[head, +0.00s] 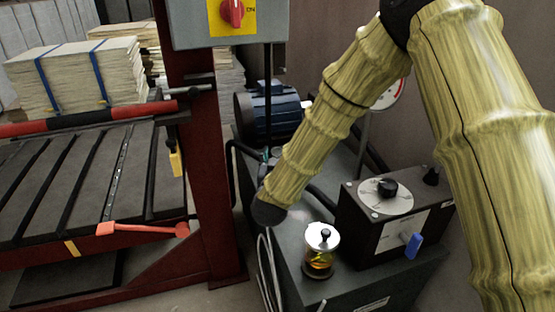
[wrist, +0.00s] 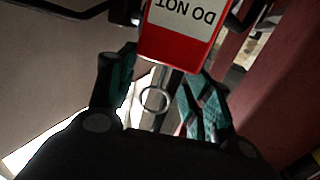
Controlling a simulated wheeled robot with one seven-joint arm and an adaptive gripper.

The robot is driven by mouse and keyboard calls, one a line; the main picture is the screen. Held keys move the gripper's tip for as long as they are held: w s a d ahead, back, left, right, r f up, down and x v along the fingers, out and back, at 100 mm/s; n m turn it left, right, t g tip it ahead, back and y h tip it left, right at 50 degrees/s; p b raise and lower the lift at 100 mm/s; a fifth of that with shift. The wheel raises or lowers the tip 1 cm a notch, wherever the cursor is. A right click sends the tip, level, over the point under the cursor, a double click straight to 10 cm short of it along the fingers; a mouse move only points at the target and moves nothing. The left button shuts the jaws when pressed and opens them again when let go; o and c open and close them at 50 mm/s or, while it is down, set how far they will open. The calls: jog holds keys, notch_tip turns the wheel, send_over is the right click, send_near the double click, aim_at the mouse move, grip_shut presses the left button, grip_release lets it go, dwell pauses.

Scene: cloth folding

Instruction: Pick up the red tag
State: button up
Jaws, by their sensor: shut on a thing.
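The red tag (wrist: 178,48) shows at the top of the wrist view, with a white panel and the upside-down words "DO NOT". Its upper part is cut off by the frame edge. My gripper (wrist: 160,68) has its teal fingers on either side of the tag's lower end, shut on it. A metal ring (wrist: 155,98) shows between the fingers, nearer the palm; I cannot tell whether it is joined to the tag. In the head view the tag cannot be made out, and my arm hides most of the gripper.
A black control box (head: 365,232) with a dial and blue lever, and a glass-bodied cup (head: 320,255), stand on the grey unit. A blue motor (head: 272,108) is behind. The red press frame (head: 205,180) and its slatted bed (head: 75,185) stand left.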

jog(key=s+a+r+p, duration=0.1)
jog(key=s+p, duration=0.1)
jog(key=s, duration=1.2)
jog(key=shift+s, duration=0.15)
jog(key=shift+r, duration=0.15)
jog(key=d+r+y+p, duration=0.2)
jog(key=r+p, duration=0.9)
jog(key=r, duration=0.1)
jog(key=d+r+y+p, duration=0.1)
jog(key=d+r+p, duration=0.1)
jog(key=r+p, duration=1)
jog(key=shift+w+d+r+g+y, duration=0.3)
jog(key=shift+w+d+r+y, duration=0.15)
jog(key=shift+r, duration=0.15)
jog(key=shift+a, duration=0.1)
jog(key=shift+w+a+f, duration=0.15)
jog(key=shift+w+a, duration=0.3)
jog(key=shift+w, duration=0.9)
jog(key=shift+w+a+f, duration=0.1)
jog(key=shift+w+a, duration=0.3)
jog(key=shift+w, duration=1)
jog(key=shift+w+a+f, duration=0.15)
jog(key=shift+w+a, duration=0.3)
jog(key=shift+w, duration=0.9)
jog(key=shift+w+a+f, duration=0.2)
jog(key=shift+w+f, duration=0.25)
jog(key=shift+w, duration=0.15)
jog(key=o, duration=1.3)
jog(key=shift+c, duration=0.2)
